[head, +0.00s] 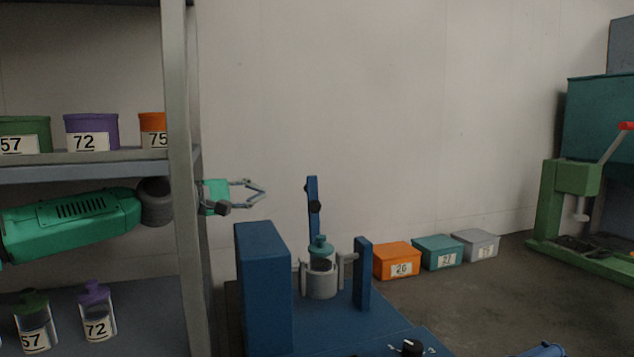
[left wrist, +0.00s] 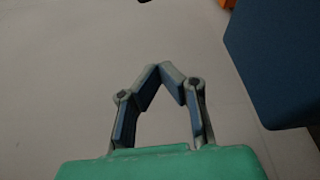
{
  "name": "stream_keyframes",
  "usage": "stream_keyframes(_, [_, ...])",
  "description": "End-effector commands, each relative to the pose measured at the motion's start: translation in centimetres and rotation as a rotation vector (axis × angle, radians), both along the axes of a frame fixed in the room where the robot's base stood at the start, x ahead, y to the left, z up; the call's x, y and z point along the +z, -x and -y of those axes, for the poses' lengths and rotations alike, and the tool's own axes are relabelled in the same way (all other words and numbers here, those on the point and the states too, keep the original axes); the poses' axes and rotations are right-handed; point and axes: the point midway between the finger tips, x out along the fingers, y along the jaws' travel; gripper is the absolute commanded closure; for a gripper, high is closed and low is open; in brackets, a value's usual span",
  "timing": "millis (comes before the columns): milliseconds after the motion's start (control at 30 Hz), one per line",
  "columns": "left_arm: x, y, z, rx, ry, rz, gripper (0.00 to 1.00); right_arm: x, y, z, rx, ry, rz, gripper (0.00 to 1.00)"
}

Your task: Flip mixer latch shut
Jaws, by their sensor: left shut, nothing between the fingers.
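The blue mixer (head: 264,290) stands at the lower middle of the head view. Its latch (head: 312,190) is a narrow blue bar with dark knobs, standing upright behind the jar, so it is open. A grey jar with a teal lid (head: 320,252) sits in the mixer between a thick blue block and a thin blue post (head: 363,275). My left gripper (head: 264,191) is shut and empty, left of the latch and apart from it, above the blue block. In the left wrist view its fingertips (left wrist: 161,68) meet. My right gripper is not in view.
A metal shelf (head: 180,200) with labelled containers stands at left, its post in front of my left arm. Orange (head: 397,260), teal (head: 437,252) and grey (head: 475,244) boxes lie right of the mixer. A green press (head: 572,180) is far right. The wall behind is bare.

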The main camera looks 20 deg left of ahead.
Motion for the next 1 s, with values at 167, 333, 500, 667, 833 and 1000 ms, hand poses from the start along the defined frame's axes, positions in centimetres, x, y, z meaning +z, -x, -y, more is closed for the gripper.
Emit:
stream_keyframes(167, [0.0,0.2,-0.2,-0.007,0.013,-0.010,1.00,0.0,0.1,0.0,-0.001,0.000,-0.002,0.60])
stream_keyframes(333, [-0.2,0.0,-0.6,-0.005,0.015,-0.011,1.00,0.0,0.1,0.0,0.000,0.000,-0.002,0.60])
stream_keyframes(500, [-0.2,-0.7,0.5,-0.007,0.008,-0.010,1.00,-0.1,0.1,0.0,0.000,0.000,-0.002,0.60])
stream_keyframes(667, [-0.3,-2.9,2.7,-0.009,0.003,-0.008,1.00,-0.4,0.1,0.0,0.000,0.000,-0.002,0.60])
stream_keyframes(833, [-0.4,-5.4,4.7,-0.008,0.004,-0.007,1.00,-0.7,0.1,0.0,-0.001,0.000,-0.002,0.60])
stream_keyframes(1000, [-0.7,-7.3,5.4,-0.007,0.009,-0.008,1.00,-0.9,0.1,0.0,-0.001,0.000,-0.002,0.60])
